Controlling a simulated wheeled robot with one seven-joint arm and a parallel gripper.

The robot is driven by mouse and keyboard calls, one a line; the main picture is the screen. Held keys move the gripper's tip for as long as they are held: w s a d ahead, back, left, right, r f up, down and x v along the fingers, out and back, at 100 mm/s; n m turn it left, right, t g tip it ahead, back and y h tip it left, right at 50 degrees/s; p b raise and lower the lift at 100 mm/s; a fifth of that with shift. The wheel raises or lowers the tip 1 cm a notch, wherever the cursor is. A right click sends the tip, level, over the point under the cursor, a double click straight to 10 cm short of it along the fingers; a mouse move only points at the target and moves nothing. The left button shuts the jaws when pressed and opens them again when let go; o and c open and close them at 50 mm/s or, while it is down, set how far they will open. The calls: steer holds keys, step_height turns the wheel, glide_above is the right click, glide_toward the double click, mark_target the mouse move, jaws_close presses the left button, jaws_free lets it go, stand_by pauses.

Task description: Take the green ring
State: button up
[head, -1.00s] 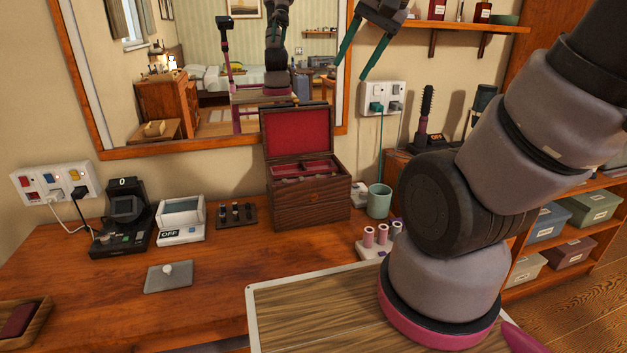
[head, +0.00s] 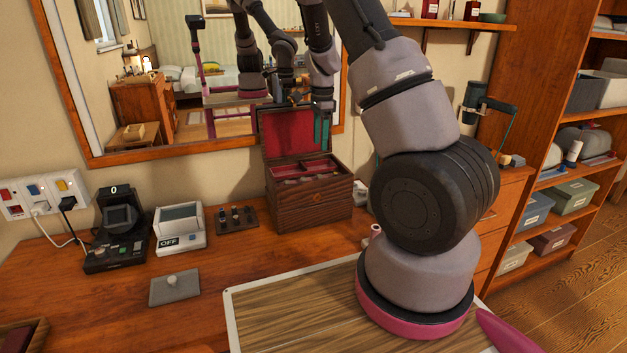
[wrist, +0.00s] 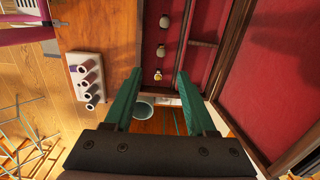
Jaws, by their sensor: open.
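The dark wooden jewellery box (head: 315,207) stands open on the desk, its red-lined lid (head: 287,132) raised. In the wrist view its red tray (wrist: 174,62) holds a row of small rings: an upper one (wrist: 164,22), a middle one (wrist: 161,50) and a lower gold-looking one (wrist: 157,75). They are too small and dim for me to tell which is green. My gripper (head: 322,132) is above the box, in front of the lid. In the wrist view my gripper (wrist: 159,82) is open and empty, its teal fingers on either side of the lowest ring's line, apart from it.
The raised lid stands close to the right finger in the wrist view. A holder with pink-and-white rolls (wrist: 88,78) and a cup (wrist: 143,110) are near the box. A dark ring-like stand (head: 236,217) and a grey scale-like device (head: 180,228) stand left of it.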

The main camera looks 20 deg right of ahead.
mark_target(320, 175)
steer(key=f, duration=1.1)
steer(key=shift+w+f, duration=0.2)
steer(key=shift+f, duration=0.2)
jaws_close()
